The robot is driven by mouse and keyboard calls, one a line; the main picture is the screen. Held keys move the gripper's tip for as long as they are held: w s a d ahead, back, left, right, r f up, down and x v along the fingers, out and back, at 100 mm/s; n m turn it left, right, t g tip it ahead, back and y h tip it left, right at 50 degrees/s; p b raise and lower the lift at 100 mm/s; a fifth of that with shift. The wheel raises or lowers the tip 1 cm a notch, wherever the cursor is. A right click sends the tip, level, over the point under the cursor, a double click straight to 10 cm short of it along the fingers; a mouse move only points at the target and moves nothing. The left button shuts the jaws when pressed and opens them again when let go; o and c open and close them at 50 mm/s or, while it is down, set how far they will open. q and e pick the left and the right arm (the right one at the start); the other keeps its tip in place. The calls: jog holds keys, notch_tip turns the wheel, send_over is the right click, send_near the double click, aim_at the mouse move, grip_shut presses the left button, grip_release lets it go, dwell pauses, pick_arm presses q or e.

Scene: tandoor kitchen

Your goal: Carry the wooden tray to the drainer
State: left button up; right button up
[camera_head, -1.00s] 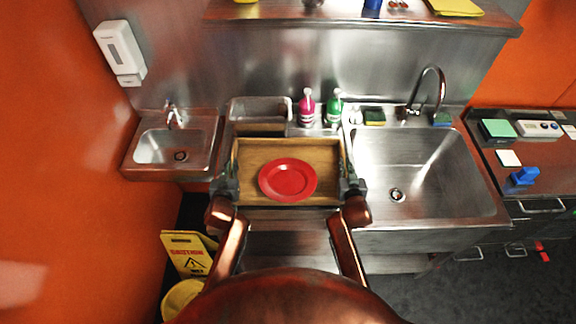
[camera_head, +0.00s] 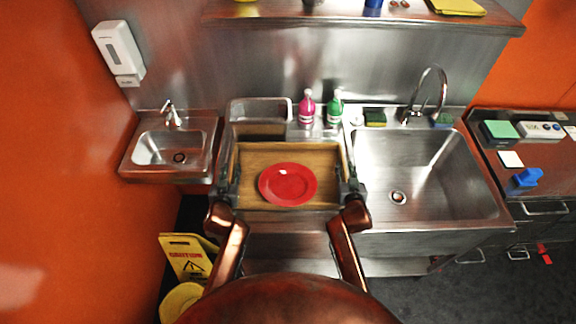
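The wooden tray (camera_head: 260,157) is held level in front of me, with a red plate (camera_head: 288,184) lying on it. My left gripper (camera_head: 229,186) is at the tray's left side and my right gripper (camera_head: 350,184) is at its right side. Both look closed on the tray's side walls, though the fingertips are small and partly hidden. The tray is over or just before the counter between the two sinks. A metal basin (camera_head: 260,111), which may be the drainer, is behind the tray, its front part hidden by it.
A small sink (camera_head: 170,150) is at left and a large sink (camera_head: 430,170) with a tall faucet at right. A pink bottle (camera_head: 306,108) and a green bottle (camera_head: 335,108) stand behind the tray. A yellow caution sign (camera_head: 187,256) stands on the floor at lower left.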

pick_arm(q)
jog(key=v, duration=1)
jog(key=shift+s, duration=0.2)
jog(key=shift+s+r, duration=0.2)
jog(key=shift+s, duration=0.2)
pick_arm(e)
jog(key=shift+s, duration=0.2)
jog(key=v, duration=1.1)
jog(key=shift+s+r, duration=0.15)
jog(key=shift+s, duration=0.2)
jog(key=x, duration=1.1)
jog(key=shift+w, duration=0.35)
pick_arm(q)
jog(key=x, duration=0.4)
jog(key=shift+w+f, duration=0.1)
jog(key=shift+w, duration=0.2)
pick_arm(e)
jog(key=shift+w+f, duration=0.2)
pick_arm(q)
jog(key=shift+w+f, duration=0.2)
jog(key=shift+w, duration=0.4)
jog(key=shift+s, duration=0.1)
